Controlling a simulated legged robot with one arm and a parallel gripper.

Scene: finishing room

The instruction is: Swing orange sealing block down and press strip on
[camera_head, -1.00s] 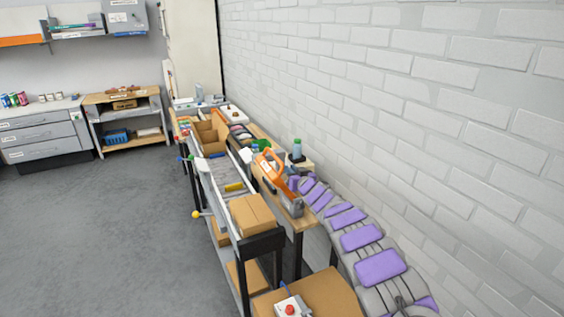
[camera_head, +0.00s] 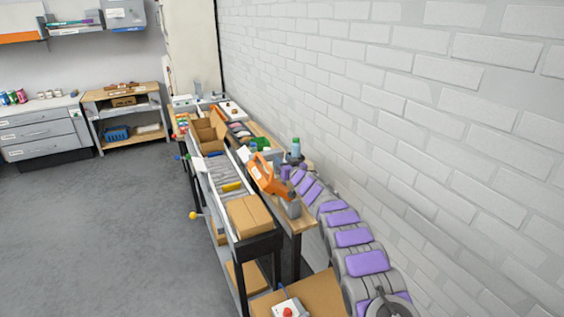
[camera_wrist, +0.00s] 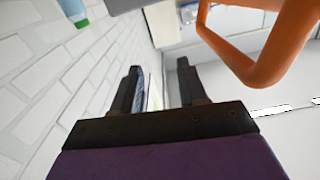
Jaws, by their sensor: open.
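The orange sealing block (camera_head: 268,178) stands tilted over the bench beside the conveyor, above a grey part (camera_head: 293,208) at the bench's near end. Its looped orange frame fills the upper right of the wrist view (camera_wrist: 262,72). A closed brown carton (camera_head: 252,214) sits on the near end of the conveyor. My gripper (camera_head: 287,172) is just right of the orange block, its fingers hard to make out there. In the wrist view my gripper (camera_wrist: 156,85) is open and empty, its fingers apart and left of the orange frame. I cannot make out the strip.
The brick wall (camera_head: 420,120) runs close along the right. A green-capped bottle (camera_head: 296,148) stands behind the block. An open carton (camera_head: 208,132) is farther along the conveyor. A box with a red button (camera_head: 288,310) is at the bottom. The floor at left is clear.

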